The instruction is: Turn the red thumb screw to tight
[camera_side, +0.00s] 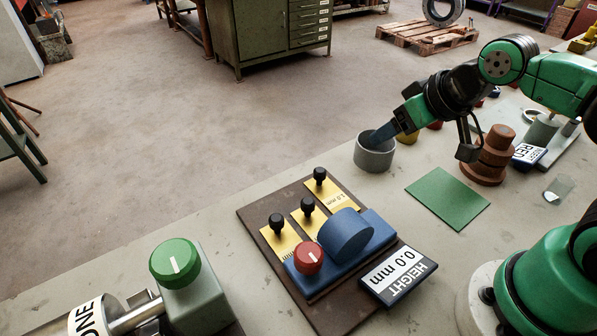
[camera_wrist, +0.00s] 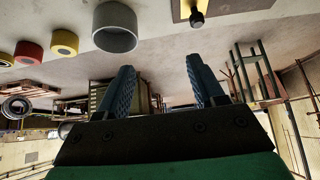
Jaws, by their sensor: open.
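The red thumb screw (camera_side: 308,258), a round knob with a white mark line, sits at the front left of a blue block (camera_side: 372,228) beside a blue cylinder (camera_side: 345,234) on a dark brown board. The knob does not show in the wrist view. My gripper (camera_side: 372,140) is at the grey cup (camera_side: 374,157), far from the red knob, up and to the right of it in the side view. In the wrist view its two blue fingers (camera_wrist: 165,78) stand apart with nothing between them.
Gold plates with black knobs (camera_side: 308,205) line the board's back. A "HEIGHT 0.0 mm" display (camera_side: 399,276) lies at its right. A green knob (camera_side: 174,262) stands front left. A green mat (camera_side: 447,198) and a brown stepped piece (camera_side: 490,155) are on the right.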

